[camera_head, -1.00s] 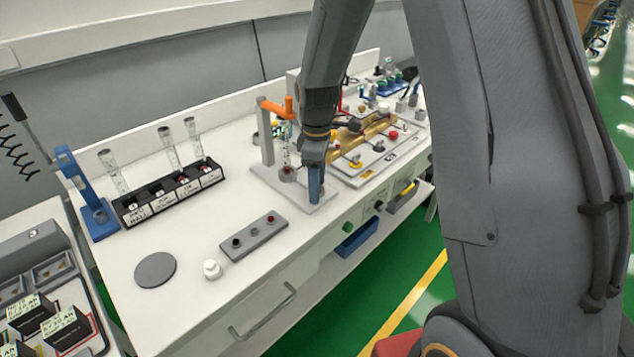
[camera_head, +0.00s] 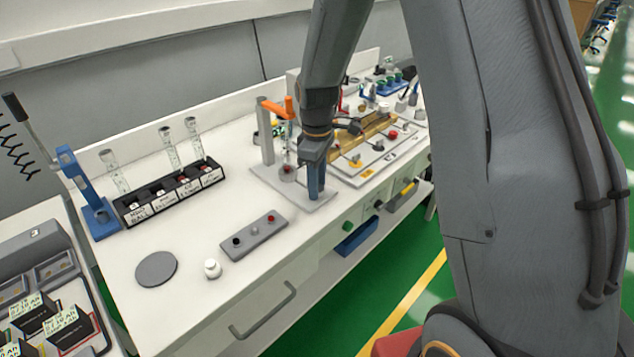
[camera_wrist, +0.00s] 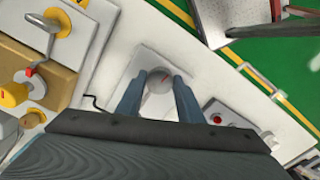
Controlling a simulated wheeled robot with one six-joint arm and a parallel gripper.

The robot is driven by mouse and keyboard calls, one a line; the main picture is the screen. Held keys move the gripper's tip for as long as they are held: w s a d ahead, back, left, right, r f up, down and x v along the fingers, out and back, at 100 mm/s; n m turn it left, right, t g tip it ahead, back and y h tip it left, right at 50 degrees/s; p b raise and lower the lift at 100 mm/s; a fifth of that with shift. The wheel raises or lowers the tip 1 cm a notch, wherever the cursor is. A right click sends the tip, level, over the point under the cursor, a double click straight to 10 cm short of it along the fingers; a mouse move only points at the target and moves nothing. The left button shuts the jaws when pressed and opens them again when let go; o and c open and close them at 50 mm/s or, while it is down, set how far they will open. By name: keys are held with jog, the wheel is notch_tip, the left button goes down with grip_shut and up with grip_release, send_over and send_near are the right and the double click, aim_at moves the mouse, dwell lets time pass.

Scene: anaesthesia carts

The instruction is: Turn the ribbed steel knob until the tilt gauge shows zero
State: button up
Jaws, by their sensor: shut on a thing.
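My gripper (camera_head: 316,194) points down at the front part of a light grey base plate (camera_head: 265,178) on the white worktop. In the head view the fingers hide most of the knob. A grey post with an orange arm (camera_head: 277,108) stands on the same plate. I cannot make out a tilt gauge reading.
A black rack (camera_head: 160,198) with glass tubes stands farther left. A white tray (camera_head: 345,177) with a gold block is close on the right. The worktop's front left is mostly clear.

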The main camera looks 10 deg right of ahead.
jog(key=m+p, duration=0.1)
jog(key=m, duration=0.3)
jog(key=shift+r, duration=0.1)
jog(key=shift+a+m, duration=0.1)
jog(key=shift+m, duration=1.8)
jog(key=shift+p, duration=0.3)
jog(key=o, duration=1.1)
notch_tip(320, 180, up, 8)
jog(key=shift+f+b, duration=0.1)
jog(key=shift+b, duration=0.85)
